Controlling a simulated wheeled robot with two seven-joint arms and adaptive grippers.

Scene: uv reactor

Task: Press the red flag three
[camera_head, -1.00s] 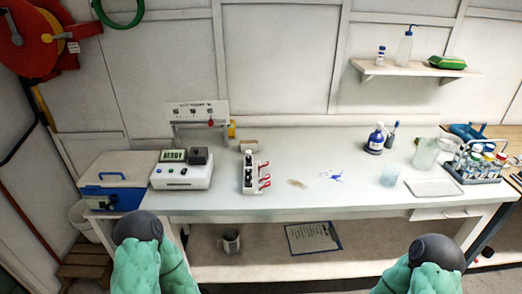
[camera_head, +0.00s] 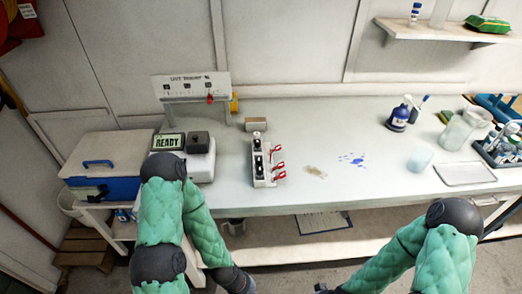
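A white block (camera_head: 261,176) with black parts on top stands on the workbench, right of the device with the "READY" screen. Three red flags stick out from its right side: a far one (camera_head: 278,150), a middle one (camera_head: 279,166) and a near one (camera_head: 279,178). Nothing touches them. Any markings on them are too small to read. My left arm comes in at the lower left and my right arm at the lower right. Both forearms run down out of the bottom edge, below the bench front, and neither gripper's fingers show.
The READY device (camera_head: 170,142) and a blue-and-white box (camera_head: 107,165) stand on the left of the workbench (camera_head: 350,120). A panel (camera_head: 190,86) with a small red part stands behind. A blue-capped bottle (camera_head: 398,118), beaker (camera_head: 419,159), tray (camera_head: 465,174) and bottle rack (camera_head: 502,150) are at right.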

